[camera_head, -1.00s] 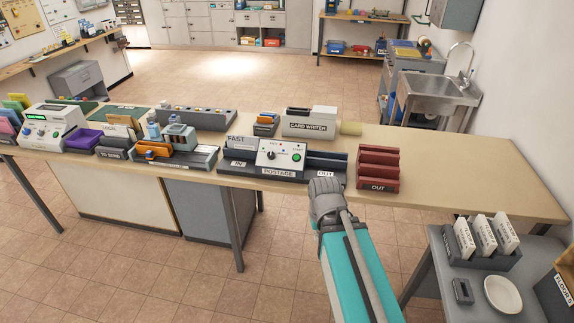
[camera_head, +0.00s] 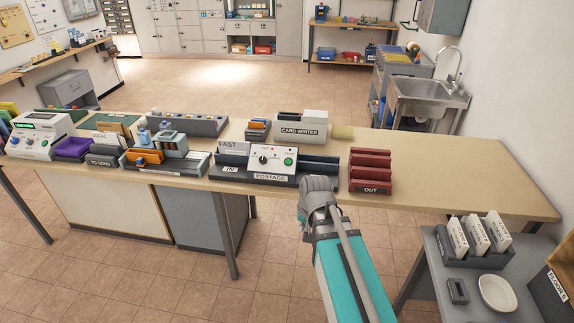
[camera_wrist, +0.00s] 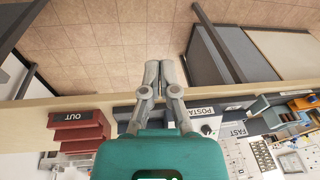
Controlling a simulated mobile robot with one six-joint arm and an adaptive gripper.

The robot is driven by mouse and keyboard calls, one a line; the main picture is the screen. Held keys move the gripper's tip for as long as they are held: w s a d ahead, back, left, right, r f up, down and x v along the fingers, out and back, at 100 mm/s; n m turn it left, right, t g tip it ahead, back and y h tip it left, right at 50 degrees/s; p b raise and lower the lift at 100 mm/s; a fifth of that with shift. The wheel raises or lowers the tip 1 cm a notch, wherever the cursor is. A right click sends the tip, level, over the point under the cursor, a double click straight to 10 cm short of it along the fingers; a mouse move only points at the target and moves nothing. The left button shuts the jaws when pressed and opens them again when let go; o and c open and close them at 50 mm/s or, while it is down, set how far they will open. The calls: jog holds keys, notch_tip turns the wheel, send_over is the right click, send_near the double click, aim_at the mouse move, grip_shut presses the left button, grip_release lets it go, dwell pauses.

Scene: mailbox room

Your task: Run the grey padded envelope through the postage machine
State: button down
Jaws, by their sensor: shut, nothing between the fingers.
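The postage machine (camera_head: 272,164) stands at the front edge of the long bench, with a dial, a green button, an IN side on its left and a dark tray (camera_head: 319,167) on its right. My gripper (camera_head: 318,184) is just in front of that right-hand tray and hides part of its front. In the wrist view my gripper (camera_wrist: 158,70) has its fingers together and empty, pointing over the bench edge toward the floor. The POSTAGE label (camera_wrist: 203,110) shows right of the fingers. I cannot make out the grey padded envelope in any view.
A red OUT rack (camera_head: 370,172) stands right of the machine. A side table (camera_head: 470,283) with white cards and a plate is at the front right. The bench's right end is clear.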

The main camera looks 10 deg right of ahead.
aim_at(288, 161)
jog(key=w+r+m+t+y+b, duration=0.1)
jog(key=w+m+t+b, duration=0.3)
jog(key=w+m, duration=0.5)
jog(key=w+r+m+t+b, duration=0.3)
jog(key=w+m+t, duration=0.5)
jog(key=w, duration=1.8)
jog(key=shift+d+m+y+b, duration=0.4)
jog(key=shift+d+m+b, duration=0.1)
jog(key=shift+b, duration=0.2)
jog(key=shift+w+f, duration=0.1)
jog(key=shift+w, duration=0.05)
jog(key=shift+w+d+f+b, duration=0.25)
jog(key=shift+w+f+b, duration=0.5)
jog(key=shift+f+b, duration=0.45)
jog(key=shift+w+d+f+b, duration=0.2)
jog(key=shift+w+f+b, duration=0.6)
jog(key=shift+f+b, duration=0.4)
jog(key=shift+w+d+f+b, duration=0.25)
jog(key=shift+w+f+b, duration=0.5)
jog(key=shift+f+b, duration=0.45)
